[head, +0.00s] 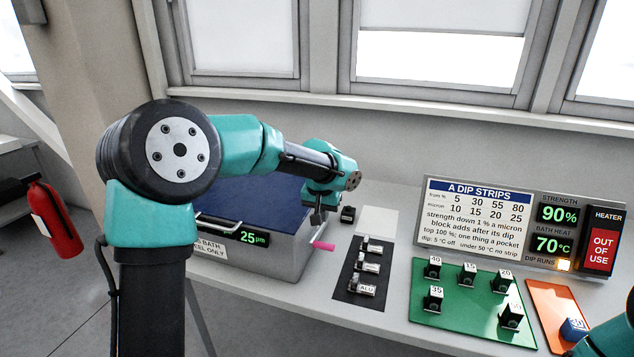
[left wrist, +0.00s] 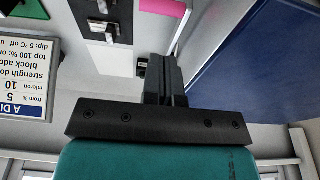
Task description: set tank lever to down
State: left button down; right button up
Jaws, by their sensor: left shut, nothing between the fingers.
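The tank (head: 270,262) is a pale box with a dark blue lid and a green "25" display on its front. The tank lever (head: 323,246) has a pink handle and sticks out low from the tank's right side. I cannot tell its exact set position. My left gripper (head: 318,219) is shut and empty, above the lever and beside the tank's right edge, apart from the lever. In the left wrist view the pink handle (left wrist: 164,8) shows at the top edge, beyond the shut fingers (left wrist: 165,80); the blue lid (left wrist: 255,60) is at the right. My right gripper is out of view.
A dark strip (head: 350,293) with several small metal-topped pieces lies right of the lever. A green board (head: 455,318) with numbered blocks, an orange mat (head: 545,300) and a blue block (head: 574,328) are further right. A sign panel (head: 480,215) stands behind.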

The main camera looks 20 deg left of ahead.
pick_arm(q)
jog(key=s+v, duration=0.2)
jog(key=v, duration=1.1)
jog(key=shift+s, duration=0.45)
jog(key=shift+d+f, duration=0.1)
